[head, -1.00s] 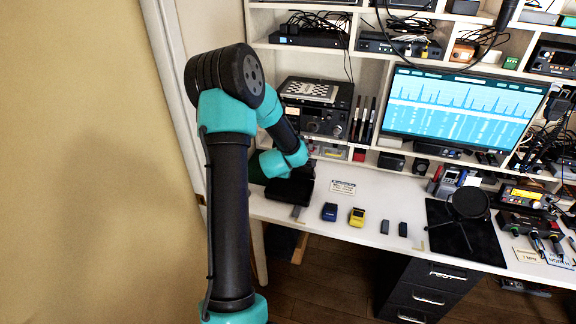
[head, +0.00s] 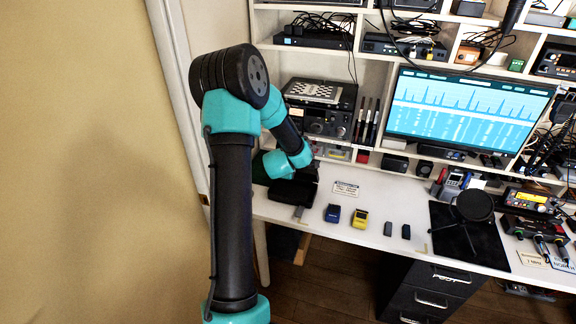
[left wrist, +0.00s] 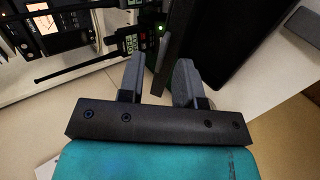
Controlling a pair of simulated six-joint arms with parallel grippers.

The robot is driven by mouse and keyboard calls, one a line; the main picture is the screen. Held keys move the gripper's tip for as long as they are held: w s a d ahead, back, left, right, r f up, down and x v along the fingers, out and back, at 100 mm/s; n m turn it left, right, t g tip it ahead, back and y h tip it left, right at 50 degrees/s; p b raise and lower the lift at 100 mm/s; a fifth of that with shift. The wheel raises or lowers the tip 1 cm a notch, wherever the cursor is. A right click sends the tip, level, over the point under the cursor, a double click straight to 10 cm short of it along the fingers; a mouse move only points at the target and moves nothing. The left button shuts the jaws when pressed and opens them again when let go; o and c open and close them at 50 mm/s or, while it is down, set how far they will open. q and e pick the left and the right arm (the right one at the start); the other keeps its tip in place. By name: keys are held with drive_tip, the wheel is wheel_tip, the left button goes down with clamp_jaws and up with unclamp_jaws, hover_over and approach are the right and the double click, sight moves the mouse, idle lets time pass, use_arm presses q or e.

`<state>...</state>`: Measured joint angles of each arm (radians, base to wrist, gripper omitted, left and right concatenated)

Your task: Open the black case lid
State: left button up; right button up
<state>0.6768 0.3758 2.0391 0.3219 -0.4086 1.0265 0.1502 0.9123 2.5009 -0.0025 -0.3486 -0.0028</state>
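The black case (head: 291,192) sits at the left end of the white desk, below the radio shelf. My left gripper (head: 307,173) is over its back right side in the head view, partly hidden by my own arm. In the left wrist view, my left gripper (left wrist: 158,75) has its two grey fingers apart. A thin dark edge of the case, seemingly its lid (left wrist: 173,45), runs into the gap between the fingers. A wide dark surface of the case (left wrist: 225,35) lies to its right. I cannot tell whether the fingers touch the edge or how far the lid is raised. My right gripper is not in view.
A blue box (head: 332,213) and a yellow box (head: 360,218) stand right of the case. A small grey block (head: 298,212) is at its front, near the desk edge. A label card (head: 345,188) lies behind. A handheld radio (left wrist: 130,42) is close to the fingers.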

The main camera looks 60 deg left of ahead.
use_arm(q)
drive_tip(key=v, duration=1.7)
drive_tip(key=shift+r, duration=0.2)
